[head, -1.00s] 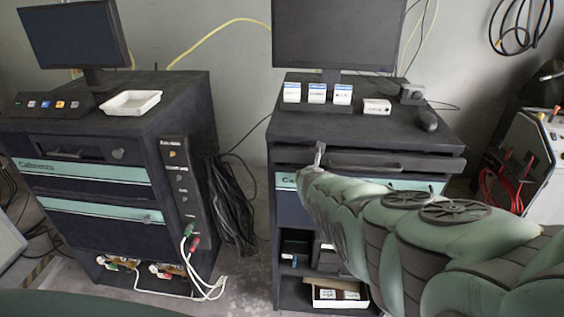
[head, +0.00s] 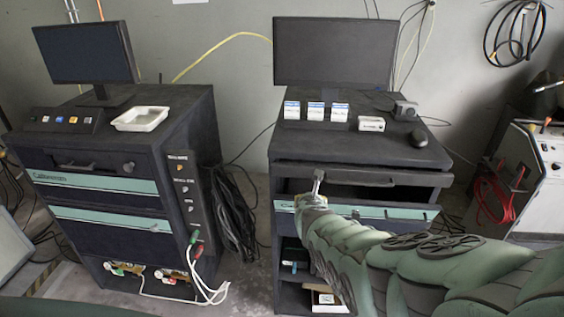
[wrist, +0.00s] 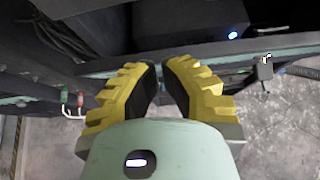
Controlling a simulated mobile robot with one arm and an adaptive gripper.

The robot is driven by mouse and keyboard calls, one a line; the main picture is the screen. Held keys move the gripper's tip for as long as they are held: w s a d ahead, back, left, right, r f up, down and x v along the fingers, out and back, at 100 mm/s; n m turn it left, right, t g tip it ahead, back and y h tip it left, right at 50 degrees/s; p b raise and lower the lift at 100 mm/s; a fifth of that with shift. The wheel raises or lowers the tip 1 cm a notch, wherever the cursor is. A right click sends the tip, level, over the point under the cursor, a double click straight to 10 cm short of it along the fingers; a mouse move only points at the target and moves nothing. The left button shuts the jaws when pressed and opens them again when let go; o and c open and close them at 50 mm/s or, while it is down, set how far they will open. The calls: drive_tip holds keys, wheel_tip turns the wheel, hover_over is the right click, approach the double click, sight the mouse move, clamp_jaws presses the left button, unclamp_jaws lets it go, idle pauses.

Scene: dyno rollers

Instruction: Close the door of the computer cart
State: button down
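The computer cart (head: 360,145) stands on the right of the head view, dark with a monitor on top. Its front has a dark handled flap (head: 385,179) under the top and a dark gap below that. A panel with a light green stripe (head: 385,213) lies lower. My gripper (head: 318,185) is at the left part of this front, near the flap; I cannot tell whether it touches. In the wrist view its yellow fingers (wrist: 160,68) are a little apart with nothing seen between them, by a green edge (wrist: 205,65). My arm hides part of the lower front.
A similar cart (head: 120,150) stands on the left with a white tray (head: 142,118) on top. Black cables (head: 235,205) hang between the carts. Small boxes (head: 315,112) and a mouse (head: 418,139) lie on the right cart. A white machine (head: 535,170) stands at far right.

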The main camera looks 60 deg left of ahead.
drive_tip(key=p+v, duration=0.6)
drive_tip(key=shift+r, duration=0.45)
drive_tip(key=shift+s+a, duration=0.1)
